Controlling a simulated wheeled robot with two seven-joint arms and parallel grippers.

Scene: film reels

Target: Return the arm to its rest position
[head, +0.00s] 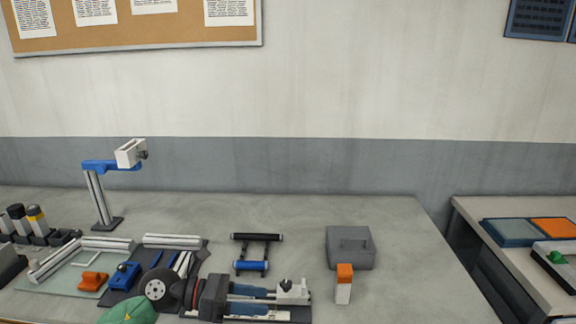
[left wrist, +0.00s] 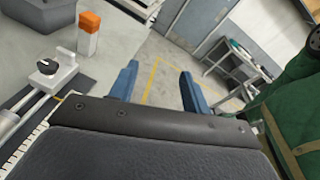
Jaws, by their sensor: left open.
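My left gripper (head: 272,301) is low in the middle of the head view, with its dark body to the left and its blue fingers pointing right. In the left wrist view its two blue fingers (left wrist: 160,86) stand apart. Nothing is between them, and the floor with a yellow line shows in the gap. A white block with a dark knob (head: 292,290) appears close to the fingertips in the head view; in the left wrist view it lies left of the fingers. My right gripper is in neither view.
An orange-capped white bottle (head: 343,291) stands in front of a grey case (head: 350,247). A black and blue frame (head: 257,254) lies behind my gripper. A lamp-like stand (head: 104,185) rises at the left. The bench (head: 400,265) is bare at the right. A side table (head: 515,260) stands beyond.

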